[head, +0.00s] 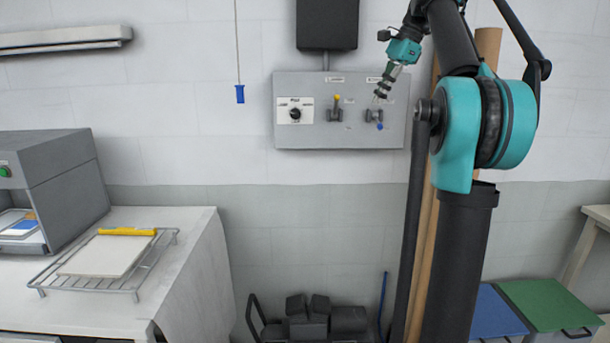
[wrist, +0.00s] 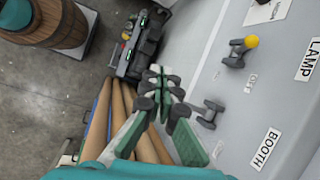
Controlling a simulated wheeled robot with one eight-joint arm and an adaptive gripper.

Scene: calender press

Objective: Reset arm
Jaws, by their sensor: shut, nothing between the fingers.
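My gripper (head: 379,98) is at the right part of the grey wall panel (head: 300,140), just in front of or above the right-hand toggle. In the wrist view its green fingers (wrist: 159,76) are shut with nothing between them. The right toggle (head: 374,115), by the BOOTH label in the wrist view (wrist: 209,114), has a blue tip pointing down in the head view; that tip is not visible from the wrist. The LAMP toggle (head: 335,113) has a yellow tip pointing up and also shows in the wrist view (wrist: 237,52). Whether my fingers touch the panel is unclear.
A dial (head: 295,111) sits at the panel's left. A blue pull handle (head: 240,94) hangs on a cord. Brown tubes (wrist: 125,120) stand close by my arm. A counter (head: 195,235) holds a wire rack (head: 140,285) at left. Blue and green bins (head: 550,302) stand at lower right.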

